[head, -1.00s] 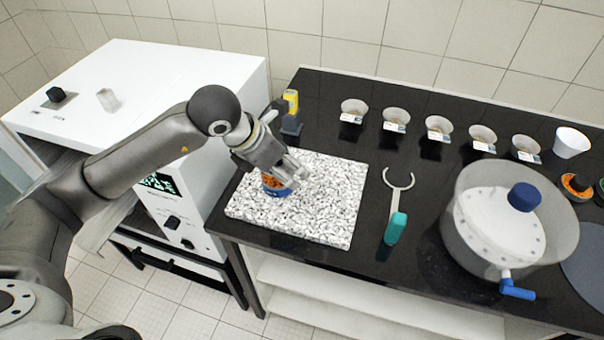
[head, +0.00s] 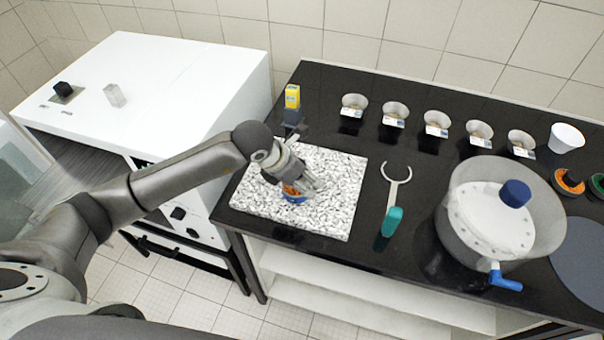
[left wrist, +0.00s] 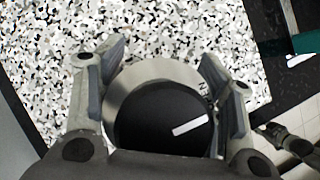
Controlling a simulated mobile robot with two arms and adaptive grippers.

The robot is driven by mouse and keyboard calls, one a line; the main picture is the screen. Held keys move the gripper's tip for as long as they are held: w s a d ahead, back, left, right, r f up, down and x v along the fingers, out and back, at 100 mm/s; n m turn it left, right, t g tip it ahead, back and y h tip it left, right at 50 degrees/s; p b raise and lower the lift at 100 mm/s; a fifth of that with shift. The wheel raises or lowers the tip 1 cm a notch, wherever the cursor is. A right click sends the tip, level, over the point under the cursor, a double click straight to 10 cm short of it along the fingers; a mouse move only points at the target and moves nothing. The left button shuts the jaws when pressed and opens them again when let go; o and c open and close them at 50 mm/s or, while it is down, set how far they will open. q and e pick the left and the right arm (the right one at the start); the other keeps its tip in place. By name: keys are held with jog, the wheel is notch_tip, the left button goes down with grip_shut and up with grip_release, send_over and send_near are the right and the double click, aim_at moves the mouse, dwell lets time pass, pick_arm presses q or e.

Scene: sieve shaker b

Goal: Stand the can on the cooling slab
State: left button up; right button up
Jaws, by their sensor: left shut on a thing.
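The cooling slab (head: 335,205) is a speckled white-and-black square plate on the dark counter. It also fills much of the left wrist view (left wrist: 170,30). My left gripper (head: 299,188) is over the slab, shut on the can (head: 295,198), which shows orange and blue in the head view. In the left wrist view, the can's round black top with a white mark and a metal rim (left wrist: 150,118) sits between the fingers. The can looks roughly upright, low over the slab; I cannot tell whether its base touches.
A teal-handled tool (head: 392,215) lies right of the slab. A large lidded pot (head: 460,225) stands further right. A yellow-topped object (head: 292,97) stands behind the slab, and several small bowls line the back. A white oven-like unit (head: 180,80) is at left.

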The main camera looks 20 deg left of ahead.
pick_arm(q)
jog(key=shift+f, duration=0.1)
jog(key=o, duration=1.3)
jog(key=shift+o, duration=0.3)
pick_arm(e)
jog(key=shift+d+f, duration=0.1)
jog(key=shift+f, duration=0.05)
jog(key=shift+d, duration=0.15)
pick_arm(q)
jog(key=shift+r, duration=0.2)
jog(key=shift+s+a+r, duration=0.1)
jog(key=shift+r, duration=0.15)
jog(key=b+v, duration=0.3)
jog(key=v, duration=0.8)
jog(key=shift+s+r+b, duration=0.15)
jog(key=shift+r+b, duration=0.05)
jog(key=shift+b, duration=0.2)
pick_arm(e)
notch_tip(320, 180, down, 4)
jog(key=shift+r, duration=0.2)
